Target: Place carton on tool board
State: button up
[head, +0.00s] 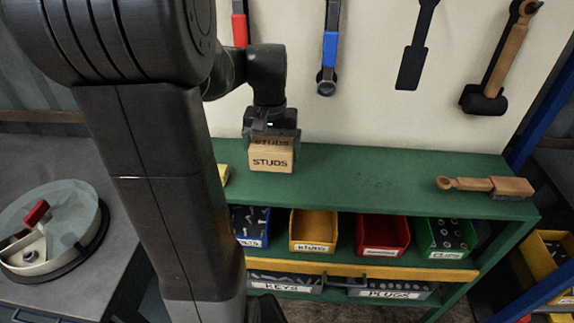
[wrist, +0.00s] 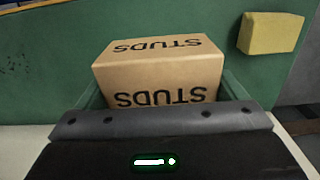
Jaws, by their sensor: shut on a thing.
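The carton (head: 271,158) is a small tan box marked STUDS. It is upright at the left part of the green bench top; I cannot tell whether its base touches the surface. My gripper (head: 271,137) points down over it and is shut on it. In the wrist view the carton (wrist: 155,75) sits between the jaws, with its lettered top and one lettered side showing. The pale tool board (head: 375,110) rises behind the bench, with several tools hanging on it.
A yellow block (wrist: 271,33) lies near the carton. A wooden-handled tool (head: 485,186) lies at the right of the green top (head: 370,175); the middle is clear. Coloured bins, such as the red bin (head: 382,234), stand below. A round machine part (head: 50,230) is at left.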

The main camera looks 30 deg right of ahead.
aim_at(271, 143)
jog(key=shift+f, duration=2.6)
jog(key=shift+f, duration=0.2)
jog(key=o, duration=1.1)
jog(key=shift+r, duration=0.1)
notch_tip(271, 143, up, 12)
jog(key=shift+r, duration=0.1)
